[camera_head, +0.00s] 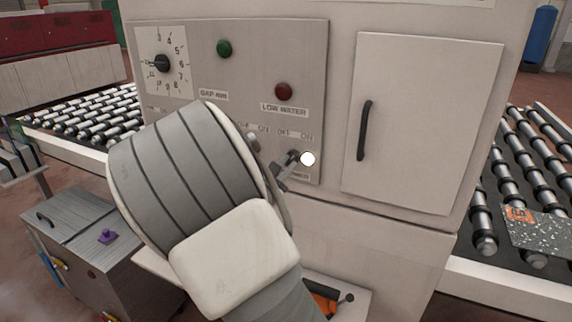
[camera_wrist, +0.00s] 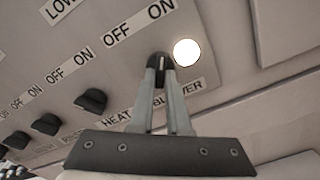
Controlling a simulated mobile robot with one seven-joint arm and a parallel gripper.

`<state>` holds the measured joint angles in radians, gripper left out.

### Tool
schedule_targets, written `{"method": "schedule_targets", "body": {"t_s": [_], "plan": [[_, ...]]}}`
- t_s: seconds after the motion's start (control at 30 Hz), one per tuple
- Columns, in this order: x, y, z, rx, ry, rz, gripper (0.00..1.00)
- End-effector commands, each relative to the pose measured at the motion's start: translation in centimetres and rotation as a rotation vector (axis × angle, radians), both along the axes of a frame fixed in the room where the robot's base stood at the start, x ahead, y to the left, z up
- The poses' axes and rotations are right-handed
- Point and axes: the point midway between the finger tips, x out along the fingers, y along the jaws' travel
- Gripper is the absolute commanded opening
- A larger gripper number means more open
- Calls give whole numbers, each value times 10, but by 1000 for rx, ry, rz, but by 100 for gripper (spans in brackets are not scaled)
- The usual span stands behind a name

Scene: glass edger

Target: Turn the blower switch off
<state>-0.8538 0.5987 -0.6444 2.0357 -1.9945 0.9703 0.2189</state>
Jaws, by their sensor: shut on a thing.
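The blower switch (camera_wrist: 160,58) is a dark knob on the grey control panel, with the BLOWER label just below it and OFF and ON labels above it in the wrist view. My gripper (camera_wrist: 163,72) is shut on this knob, its two fingertips close together around it. The fingers cover part of the knob, so I cannot tell its setting. In the head view the blower switch (camera_head: 292,155) shows at the panel's lower right, with my gripper (camera_head: 284,168) at it. A round white light (camera_wrist: 187,52) glows right beside the knob; it also shows in the head view (camera_head: 308,159).
Other dark knobs (camera_wrist: 92,100) sit left of the blower switch, close to my fingers. A numbered dial (camera_head: 162,63), a green button (camera_head: 224,48) and a red lamp (camera_head: 284,91) are higher up. A cabinet door (camera_head: 425,125) with a black handle is to the right.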

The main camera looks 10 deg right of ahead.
Motion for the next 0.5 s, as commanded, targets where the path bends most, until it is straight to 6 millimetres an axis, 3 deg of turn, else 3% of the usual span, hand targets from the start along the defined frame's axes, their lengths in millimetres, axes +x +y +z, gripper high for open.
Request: {"method": "schedule_targets", "body": {"t_s": [0.5], "plan": [[-2, -2, 4, -315, 230, -1, 0]]}}
